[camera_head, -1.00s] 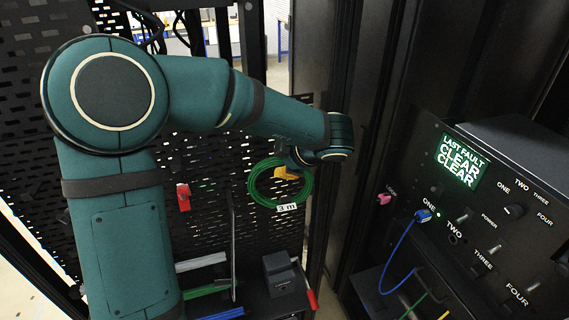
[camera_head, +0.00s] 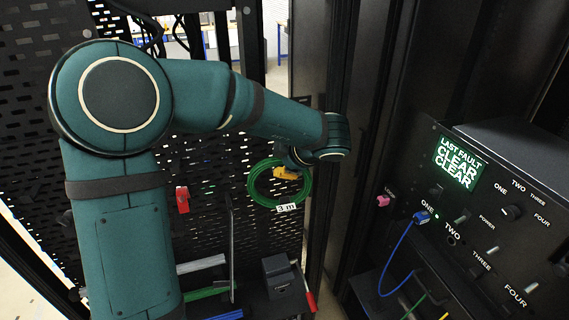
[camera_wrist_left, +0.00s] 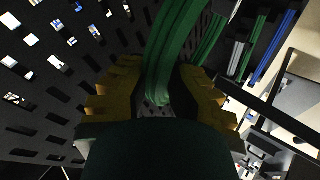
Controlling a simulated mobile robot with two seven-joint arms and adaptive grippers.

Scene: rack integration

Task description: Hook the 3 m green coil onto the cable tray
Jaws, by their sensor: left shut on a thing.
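The green coil (camera_head: 252,190) with its white "3 m" tag hangs in front of the black perforated panel in the head view. My left gripper (camera_head: 287,172), with yellow fingers, is shut on the top part of the coil. In the left wrist view the green strands (camera_wrist_left: 172,50) run between the yellow fingers (camera_wrist_left: 158,92). The coil looks close to the panel; I cannot tell whether it touches it or any hook. The cable tray is not clearly identifiable. My right gripper is not in view.
A black panel (camera_head: 462,215) with a lit "LAST FAULT CLEAR" screen stands at the right, with a blue cable (camera_head: 397,255) plugged in. A red object (camera_head: 182,199) hangs on the perforated panel. A dark box (camera_head: 279,276) and white, green and blue bars sit below the coil.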

